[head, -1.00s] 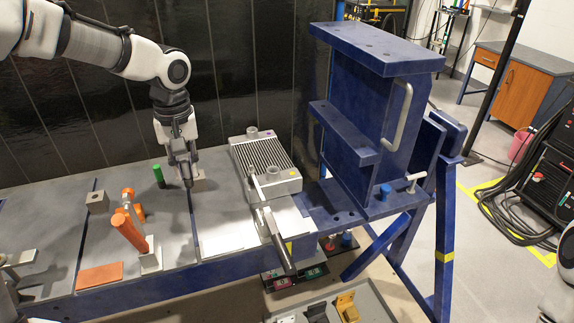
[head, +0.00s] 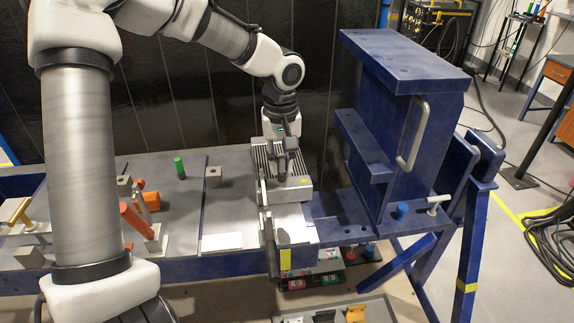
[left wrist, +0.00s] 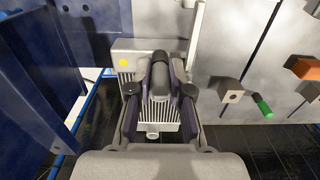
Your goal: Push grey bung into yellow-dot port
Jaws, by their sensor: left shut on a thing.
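My left gripper (head: 284,178) points down over the near end of the grey ribbed block (head: 303,196). My right gripper is out of view.
A tall blue frame (head: 398,130) stands close to the right of the block. A lever (head: 270,245) runs along the block's left side. A small holed grey block (head: 213,176), a green peg (head: 179,167) and an orange clamp (head: 136,220) stand to the left.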

